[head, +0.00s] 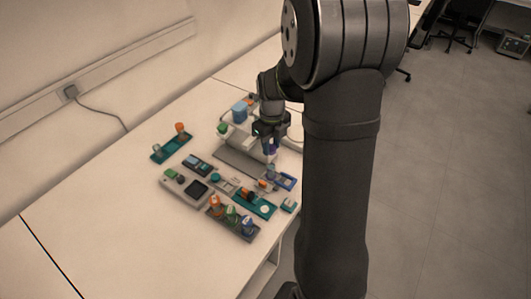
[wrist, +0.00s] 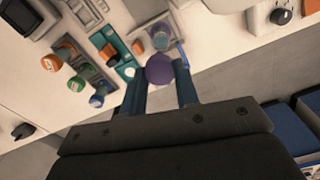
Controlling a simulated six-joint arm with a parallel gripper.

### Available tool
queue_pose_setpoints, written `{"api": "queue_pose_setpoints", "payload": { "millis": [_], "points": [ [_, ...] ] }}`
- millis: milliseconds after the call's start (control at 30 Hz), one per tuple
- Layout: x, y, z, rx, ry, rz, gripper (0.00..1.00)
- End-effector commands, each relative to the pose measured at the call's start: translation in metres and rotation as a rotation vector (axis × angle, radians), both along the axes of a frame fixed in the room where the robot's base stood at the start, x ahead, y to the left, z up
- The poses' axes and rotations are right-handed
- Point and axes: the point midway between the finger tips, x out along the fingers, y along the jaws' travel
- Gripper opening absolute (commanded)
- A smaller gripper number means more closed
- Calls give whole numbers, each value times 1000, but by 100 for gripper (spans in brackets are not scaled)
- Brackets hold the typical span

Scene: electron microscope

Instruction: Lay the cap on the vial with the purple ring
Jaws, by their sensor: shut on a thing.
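My gripper (head: 269,140) is shut on a round purple piece, which I take to be the cap (wrist: 160,69). It sits between the two teal fingertips in the wrist view and shows as a small purple spot under the gripper in the head view (head: 272,150). Just beyond it in the wrist view stands a translucent greyish vial (wrist: 160,40), apart from the cap in the picture. The vial is by a blue-edged holder (head: 283,181). The cap's far side is hidden, and I cannot make out the vial's ring clearly.
A teal tray (head: 243,204) with a white disc and a black-and-orange piece lies beside the holder. A dark rack (head: 246,236) holds orange, green and blue capped vials. Another teal holder (head: 160,156) stands at left. The table's front left is clear.

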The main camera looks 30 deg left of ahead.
Motion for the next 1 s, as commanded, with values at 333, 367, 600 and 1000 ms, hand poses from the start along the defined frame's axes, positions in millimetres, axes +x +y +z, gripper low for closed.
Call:
{"api": "queue_pose_setpoints", "payload": {
  "millis": [333, 367, 600, 1000],
  "points": [
    [2, 0, -21, -1, 2, -25, 8],
    [2, 0, -24, -1, 2, -25, 8],
    [2, 0, -47, -1, 2, -24, 8],
    [2, 0, -62, -1, 1, -24, 8]
  ]
}}
